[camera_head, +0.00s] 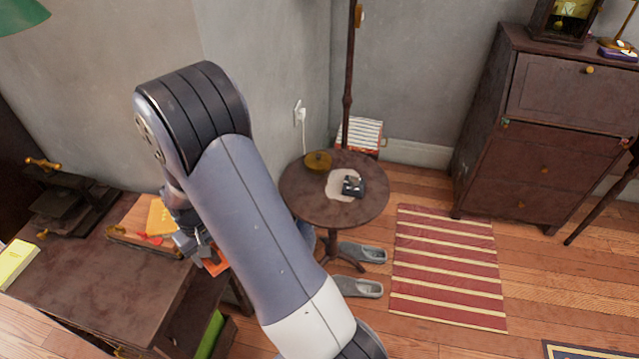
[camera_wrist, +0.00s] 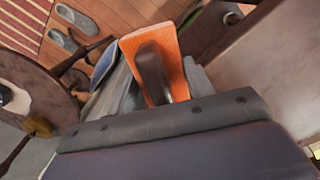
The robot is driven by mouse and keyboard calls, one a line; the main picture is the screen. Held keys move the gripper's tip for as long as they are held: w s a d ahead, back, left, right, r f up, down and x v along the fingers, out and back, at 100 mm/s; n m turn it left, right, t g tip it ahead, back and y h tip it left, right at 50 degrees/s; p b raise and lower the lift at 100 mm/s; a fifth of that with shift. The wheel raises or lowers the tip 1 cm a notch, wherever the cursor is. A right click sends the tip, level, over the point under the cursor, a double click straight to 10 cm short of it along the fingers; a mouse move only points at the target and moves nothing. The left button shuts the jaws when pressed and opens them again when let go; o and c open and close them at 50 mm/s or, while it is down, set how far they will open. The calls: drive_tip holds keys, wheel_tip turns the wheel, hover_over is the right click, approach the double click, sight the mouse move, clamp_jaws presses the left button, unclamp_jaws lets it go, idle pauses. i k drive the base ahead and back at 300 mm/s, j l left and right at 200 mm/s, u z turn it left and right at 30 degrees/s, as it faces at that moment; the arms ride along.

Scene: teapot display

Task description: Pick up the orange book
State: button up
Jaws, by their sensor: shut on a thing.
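The orange book (camera_wrist: 163,42) is in my gripper (camera_wrist: 155,75). In the wrist view a dark finger lies across the book's face, and the far finger is hidden behind it. In the head view only a small part of the orange book (camera_head: 215,263) shows, beside my gripper (camera_head: 197,243), past the right edge of the desk. My arm covers much of this area. I cannot tell whether the book touches anything below it.
The brown desk (camera_head: 95,285) at left bears a tray with a yellow item (camera_head: 160,219) and a yellow book (camera_head: 15,262). A round table (camera_head: 300,195) stands right of my arm, with slippers (camera_head: 358,288) beneath. A striped rug (camera_head: 448,265) lies farther right.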

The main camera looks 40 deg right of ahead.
sight(161, 225)
drive_tip(key=z, duration=1.2)
drive_tip(key=i+z, duration=0.35)
drive_tip(key=i+j+z, duration=0.1)
drive_tip(key=i+z, duration=0.2)
drive_tip(key=i, duration=0.1)
